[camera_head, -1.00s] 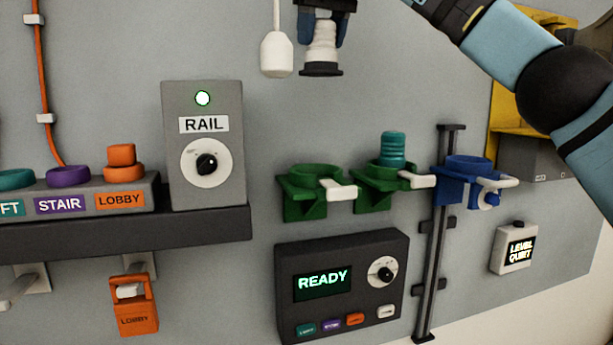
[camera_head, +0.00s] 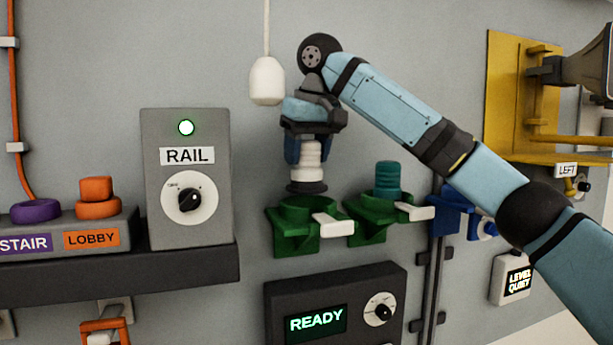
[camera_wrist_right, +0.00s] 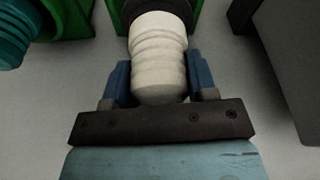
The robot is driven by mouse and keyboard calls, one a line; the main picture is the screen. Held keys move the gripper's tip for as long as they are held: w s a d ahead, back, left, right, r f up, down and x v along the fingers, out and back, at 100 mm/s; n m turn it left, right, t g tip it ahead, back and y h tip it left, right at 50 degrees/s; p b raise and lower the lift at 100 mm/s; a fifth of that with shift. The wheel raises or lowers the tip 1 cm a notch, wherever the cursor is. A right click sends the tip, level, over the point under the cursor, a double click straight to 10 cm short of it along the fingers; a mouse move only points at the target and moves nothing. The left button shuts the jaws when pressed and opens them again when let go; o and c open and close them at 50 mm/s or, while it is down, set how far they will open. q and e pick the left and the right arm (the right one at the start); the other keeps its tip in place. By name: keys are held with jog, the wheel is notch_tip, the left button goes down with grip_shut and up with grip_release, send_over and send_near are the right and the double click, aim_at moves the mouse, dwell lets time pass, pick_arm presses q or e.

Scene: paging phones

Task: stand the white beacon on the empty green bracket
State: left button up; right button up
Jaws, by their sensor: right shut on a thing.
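The white beacon (camera_head: 310,161) has a ribbed white body and a dark base. My right gripper (camera_head: 308,150) is shut on it and holds it upright, just above the empty green bracket (camera_head: 293,220). In the right wrist view the white beacon (camera_wrist_right: 158,45) sits between the blue fingers of my right gripper (camera_wrist_right: 158,80), its dark base at the far end over green. I cannot tell whether the base touches the bracket ring. My left gripper is not in view.
A second green bracket (camera_head: 367,227) to the right holds a teal beacon (camera_head: 388,179). A blue bracket (camera_head: 458,215) is partly behind my right arm. A white pull-cord handle (camera_head: 266,81) hangs close left of the gripper. The RAIL box (camera_head: 187,225) stands left; the READY panel (camera_head: 340,285) is below.

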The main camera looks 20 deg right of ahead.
aim_at(307, 174)
jog(key=shift+s+f, duration=0.2)
jog(key=shift+f, duration=0.15)
notch_tip(307, 174, down, 4)
jog(key=shift+r+p, duration=0.2)
jog(key=shift+p, duration=0.1)
jog(key=o, duration=1.2)
jog(key=b+v, duration=0.1)
jog(key=v, duration=1.1)
jog(key=shift+b, duration=0.3)
